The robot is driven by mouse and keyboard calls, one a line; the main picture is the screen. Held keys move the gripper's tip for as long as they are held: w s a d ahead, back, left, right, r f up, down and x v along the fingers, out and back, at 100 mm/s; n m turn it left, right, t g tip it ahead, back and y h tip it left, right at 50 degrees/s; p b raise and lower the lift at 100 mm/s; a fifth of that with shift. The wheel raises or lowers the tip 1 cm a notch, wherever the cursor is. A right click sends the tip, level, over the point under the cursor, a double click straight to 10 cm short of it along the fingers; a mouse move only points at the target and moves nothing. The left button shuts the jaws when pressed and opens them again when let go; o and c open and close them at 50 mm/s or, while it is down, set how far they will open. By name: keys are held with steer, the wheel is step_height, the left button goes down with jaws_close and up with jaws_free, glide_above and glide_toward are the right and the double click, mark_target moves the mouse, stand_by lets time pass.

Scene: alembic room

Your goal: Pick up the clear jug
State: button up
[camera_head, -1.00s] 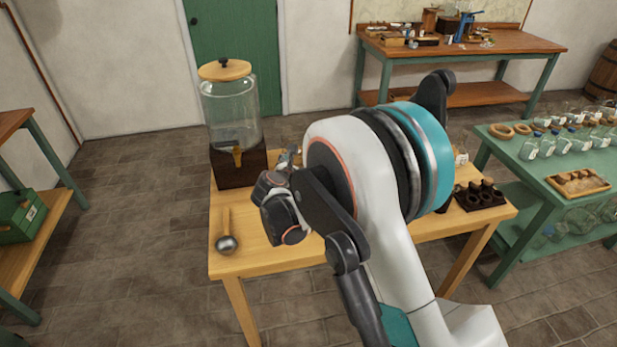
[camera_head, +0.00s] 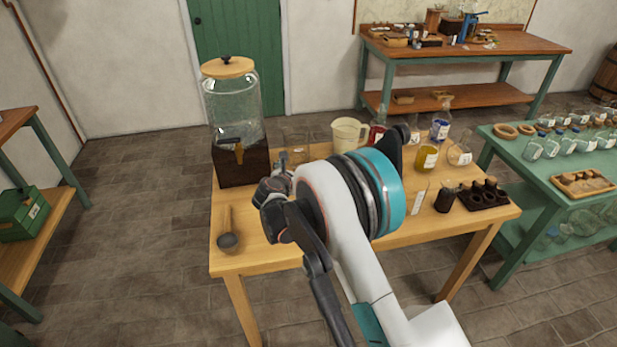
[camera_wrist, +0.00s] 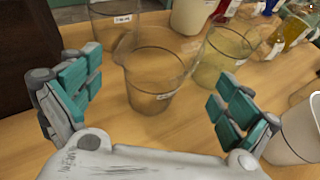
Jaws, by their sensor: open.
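My gripper (camera_wrist: 158,98) is open and empty, with one teal-padded finger on each side of the vessel's line. I cannot tell whether either finger touches it. A second clear labelled vessel (camera_wrist: 112,25) stands behind it, to the left. In the head view my arm hides much of this area; a clear vessel (camera_head: 295,138) shows just above my wrist.
A yellowish clear vessel (camera_wrist: 220,58) stands close on the right. A white container (camera_wrist: 298,130) is beside the right finger. A glass dispenser (camera_head: 232,105) on a dark wooden base (camera_head: 240,168) stands at the left. A ladle (camera_head: 228,240), cream jug (camera_head: 347,133) and several bottles share the table.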

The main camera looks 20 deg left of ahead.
steer(key=x, duration=0.2)
steer(key=b+x, duration=0.1)
steer(key=x, duration=0.2)
steer(key=shift+a+r, duration=0.1)
steer(key=shift+a, duration=0.15)
steer(key=c, duration=1.7)
steer(key=shift+r, duration=0.1)
steer(key=shift+c, duration=0.7)
steer(key=shift+r, duration=0.1)
